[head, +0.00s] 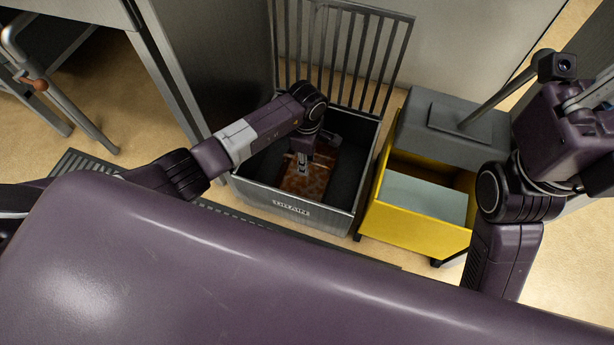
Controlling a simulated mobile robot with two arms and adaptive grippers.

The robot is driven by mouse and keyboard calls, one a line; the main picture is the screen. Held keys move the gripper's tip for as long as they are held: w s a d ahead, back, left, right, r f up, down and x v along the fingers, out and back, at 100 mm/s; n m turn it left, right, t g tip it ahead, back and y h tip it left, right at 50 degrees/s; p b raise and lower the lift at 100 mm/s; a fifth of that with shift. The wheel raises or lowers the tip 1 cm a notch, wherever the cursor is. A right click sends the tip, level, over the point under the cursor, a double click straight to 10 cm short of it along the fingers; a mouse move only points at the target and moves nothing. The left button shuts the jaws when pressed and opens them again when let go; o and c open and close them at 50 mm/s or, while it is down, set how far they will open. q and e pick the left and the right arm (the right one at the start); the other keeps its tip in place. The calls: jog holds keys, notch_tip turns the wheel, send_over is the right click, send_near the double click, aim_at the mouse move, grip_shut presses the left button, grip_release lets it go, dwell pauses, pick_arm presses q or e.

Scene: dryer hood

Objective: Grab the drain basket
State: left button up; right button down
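A dark grey bin (292,208) with a "DRAIN" label on its front stands on the floor at the centre. Its barred grille (345,50) stands upright at the back. Inside lies a rusty orange-brown piece (318,176); whether this is the drain basket, I cannot tell. My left arm reaches over the bin's left wall, and my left gripper (303,165) points down inside, over or against the rusty piece. Its fingertips are too small to show whether they are open or holding anything. My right arm is raised at the right edge, away from the bin; its fingers do not show clearly.
A yellow box (410,228) with a grey upper part (440,125) stands close to the bin's right. A dark floor grate (85,163) runs in front of the bin. A metal frame (60,95) stands at the left. A pale wall (480,35) is behind.

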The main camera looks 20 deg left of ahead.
pick_arm(q)
jog(key=shift+f, duration=0.15)
grip_shut()
dwell(0.4)
